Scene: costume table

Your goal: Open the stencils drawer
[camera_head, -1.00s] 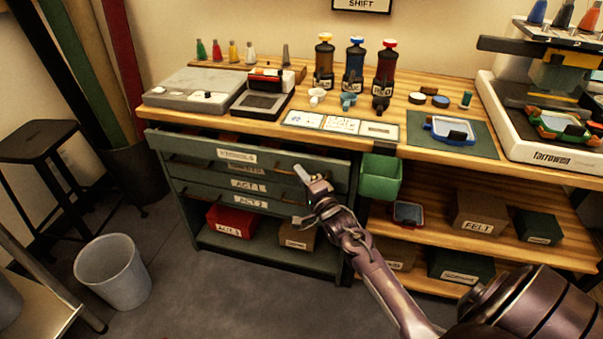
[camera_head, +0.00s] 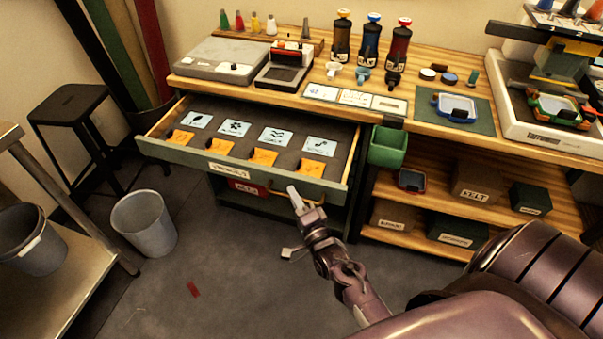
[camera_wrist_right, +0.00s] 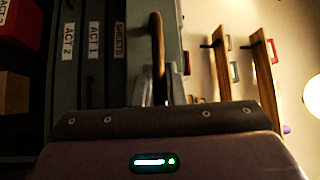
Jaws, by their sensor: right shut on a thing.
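The stencils drawer (camera_head: 228,171) is the top drawer of the green cabinet and stands pulled well out. Its front carries a white label that is blurred. Inside lie several pale blue cards with dark shapes and several orange pieces. My right gripper (camera_head: 297,200) is at the right part of the drawer front, shut on the drawer's handle. In the right wrist view the wooden bar handle (camera_wrist_right: 158,48) runs down between the fingers (camera_wrist_right: 161,93). My left gripper is not in view.
A grey bin (camera_head: 145,224) and a black stool (camera_head: 72,110) stand left of the drawer. A green box (camera_head: 388,147) hangs from the worktop on the right. A red tag-like piece (camera_head: 193,289) lies on the floor. The floor before the cabinet is otherwise mostly clear.

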